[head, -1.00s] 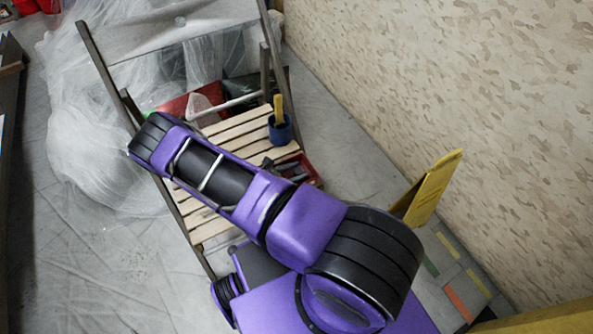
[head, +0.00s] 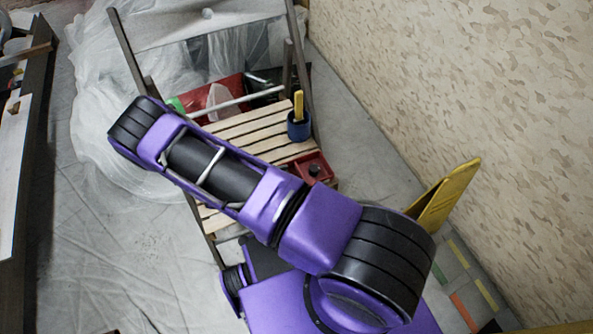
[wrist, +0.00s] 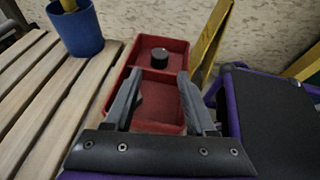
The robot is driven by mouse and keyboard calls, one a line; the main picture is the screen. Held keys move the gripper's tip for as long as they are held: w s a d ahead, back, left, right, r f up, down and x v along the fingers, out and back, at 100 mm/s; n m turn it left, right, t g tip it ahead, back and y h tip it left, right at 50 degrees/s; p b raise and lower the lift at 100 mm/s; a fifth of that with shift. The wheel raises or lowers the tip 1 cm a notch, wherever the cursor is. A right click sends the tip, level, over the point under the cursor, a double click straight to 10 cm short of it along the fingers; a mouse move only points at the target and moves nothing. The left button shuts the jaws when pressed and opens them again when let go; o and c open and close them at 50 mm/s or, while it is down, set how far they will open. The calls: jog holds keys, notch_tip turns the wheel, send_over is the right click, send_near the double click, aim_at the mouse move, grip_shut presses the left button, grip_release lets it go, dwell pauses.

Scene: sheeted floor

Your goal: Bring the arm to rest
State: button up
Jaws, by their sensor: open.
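My gripper (wrist: 158,98) is open and empty in the wrist view, its two grey fingers apart. They show against the red tray (wrist: 147,124), which has two compartments; I cannot tell the height between them. A black round piece (wrist: 160,56) sits in the tray's far compartment, beyond the fingertips. My purple and black arm crosses the middle of the head view, folded, with its elbow end at the left. In that view my gripper is hidden behind the arm, and the tray (head: 326,164) shows just beyond it.
The slatted wooden surface (head: 246,128) holds the tray and a blue cup (head: 298,128) with a yellow item. A yellow folded sign (head: 444,191) stands by the wall at right. A dark-edged bench (head: 36,130) is at left. Sheeted floor (head: 120,250) is clear between.

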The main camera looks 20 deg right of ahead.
jog(key=shift+s+a+r, duration=0.1)
jog(key=shift+a+r, duration=0.1)
jog(key=shift+a, duration=0.2)
